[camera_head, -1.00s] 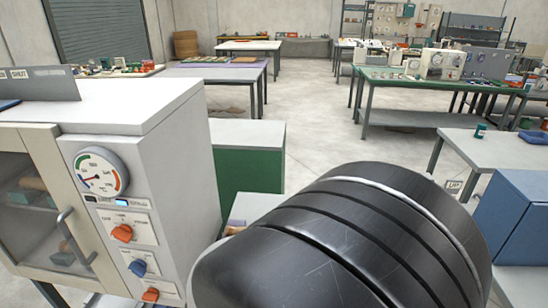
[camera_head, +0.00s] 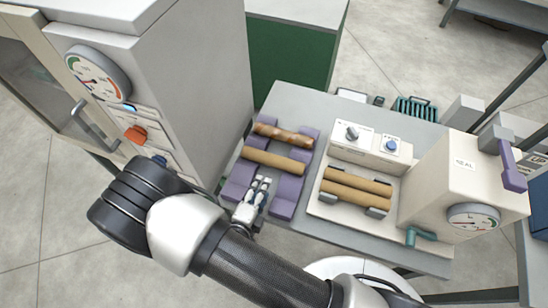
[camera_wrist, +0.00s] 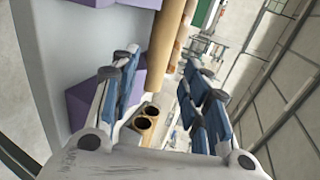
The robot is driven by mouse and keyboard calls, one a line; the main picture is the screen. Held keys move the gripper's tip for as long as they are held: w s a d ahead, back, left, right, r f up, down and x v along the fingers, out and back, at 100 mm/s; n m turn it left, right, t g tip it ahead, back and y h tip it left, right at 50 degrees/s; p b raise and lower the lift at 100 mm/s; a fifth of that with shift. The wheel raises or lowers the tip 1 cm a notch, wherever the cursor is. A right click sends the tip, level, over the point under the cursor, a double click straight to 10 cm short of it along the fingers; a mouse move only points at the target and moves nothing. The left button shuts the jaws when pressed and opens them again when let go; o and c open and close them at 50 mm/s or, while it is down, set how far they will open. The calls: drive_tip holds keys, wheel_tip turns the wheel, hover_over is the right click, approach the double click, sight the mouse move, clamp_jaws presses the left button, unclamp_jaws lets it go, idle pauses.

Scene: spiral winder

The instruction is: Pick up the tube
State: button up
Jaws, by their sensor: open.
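A plain brown tube (camera_head: 273,161) and a darker, mottled brown tube (camera_head: 284,134) lie side by side across a purple cradle (camera_head: 284,206). My gripper (camera_head: 262,182) is open and empty, just on the near side of the plain tube. In the wrist view, my gripper (camera_wrist: 160,62) has its blue-padded fingers spread apart. A brown tube (camera_wrist: 163,50) lies ahead between them, beside the purple cradle blocks (camera_wrist: 92,104). I cannot tell whether the fingers touch it. Two more brown tubes (camera_head: 357,183) lie side by side in the cream machine on the right.
The cream machine (camera_head: 365,148) carries a gauge box (camera_head: 465,180) with a purple lever. A tall grey cabinet with a dial (camera_head: 97,72) stands close on the left. The grey table (camera_head: 290,97) has some bare room behind the cradle.

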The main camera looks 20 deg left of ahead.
drive_tip(key=b, duration=0.1)
approach(272, 164)
drive_tip(key=x, duration=0.4)
drive_tip(key=shift+w+d+f, duration=0.15)
drive_tip(key=shift+d+f, duration=0.25)
drive_tip(key=shift+f, duration=0.05)
drive_tip(key=x, duration=0.2)
drive_tip(key=b+x, duration=0.1)
drive_tip(key=x, duration=0.2)
drive_tip(key=shift+w+a+b, duration=0.25)
drive_tip(key=shift+w+b, duration=0.05)
drive_tip(key=shift+w, duration=0.05)
drive_tip(key=c, duration=0.7)
drive_tip(key=shift+r, duration=0.15)
